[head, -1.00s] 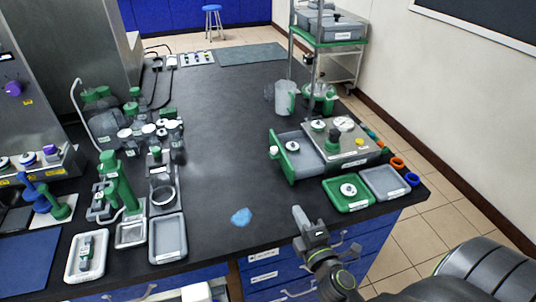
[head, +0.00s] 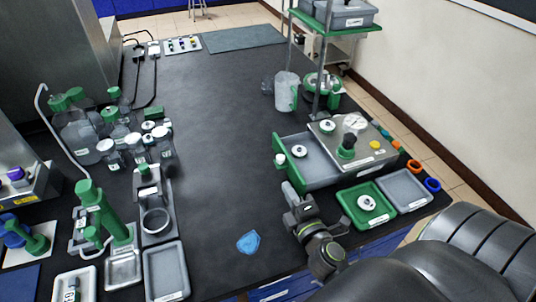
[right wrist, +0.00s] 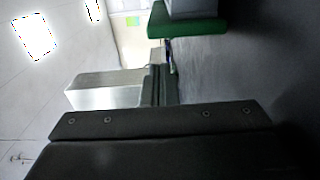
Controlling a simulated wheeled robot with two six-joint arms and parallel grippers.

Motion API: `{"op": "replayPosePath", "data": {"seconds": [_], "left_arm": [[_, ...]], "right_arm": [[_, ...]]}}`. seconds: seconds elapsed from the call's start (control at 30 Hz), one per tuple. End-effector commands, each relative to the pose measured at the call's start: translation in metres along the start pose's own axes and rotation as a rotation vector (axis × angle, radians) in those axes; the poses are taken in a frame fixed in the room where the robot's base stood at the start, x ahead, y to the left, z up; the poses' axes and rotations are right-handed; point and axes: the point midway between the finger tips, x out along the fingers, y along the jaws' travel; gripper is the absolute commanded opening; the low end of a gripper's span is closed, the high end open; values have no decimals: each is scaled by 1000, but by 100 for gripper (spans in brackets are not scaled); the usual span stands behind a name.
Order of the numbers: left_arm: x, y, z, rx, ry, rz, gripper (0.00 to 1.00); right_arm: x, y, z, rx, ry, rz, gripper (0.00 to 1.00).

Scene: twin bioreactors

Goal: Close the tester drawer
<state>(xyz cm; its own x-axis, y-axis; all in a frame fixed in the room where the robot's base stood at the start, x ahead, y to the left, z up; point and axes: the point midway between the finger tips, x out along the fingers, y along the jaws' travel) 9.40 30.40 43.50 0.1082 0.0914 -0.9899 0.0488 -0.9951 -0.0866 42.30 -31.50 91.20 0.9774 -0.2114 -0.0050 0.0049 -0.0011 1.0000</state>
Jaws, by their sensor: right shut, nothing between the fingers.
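The tester (head: 375,149) is a grey metal box with a gauge and a green-and-black knob on top, at the right of the bench in the head view. Its drawer (head: 318,167) stands open to the left, with a grey inside, a green front and a white knob on that front. A white-topped round piece (head: 299,151) is in the drawer. My right gripper (head: 289,188) is shut and empty, just in front of the near end of the drawer front; I cannot tell whether they touch. A green edge (right wrist: 190,27) shows at the top of the right wrist view. My left gripper is out of view.
A green tray (head: 349,203) with a white-topped piece and a grey tray (head: 422,193) lie right of my right gripper. A blue patch (head: 248,242) lies on the bench to its left. A jug (head: 286,92) and post stand behind the tester.

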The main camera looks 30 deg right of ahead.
Motion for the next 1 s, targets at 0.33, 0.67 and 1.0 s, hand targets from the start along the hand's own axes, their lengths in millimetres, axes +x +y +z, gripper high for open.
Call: {"op": "replayPosePath", "data": {"seconds": [0.33, 0.67, 1.0], "left_arm": [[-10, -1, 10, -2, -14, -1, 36], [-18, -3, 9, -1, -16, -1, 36], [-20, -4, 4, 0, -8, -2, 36]], "right_arm": [[27, 3, 0, -1, 1, 2, 0], [80, 1, 0, -1, 1, 1, 0], [100, 0, 0, 0, 0, -1, 0]]}}
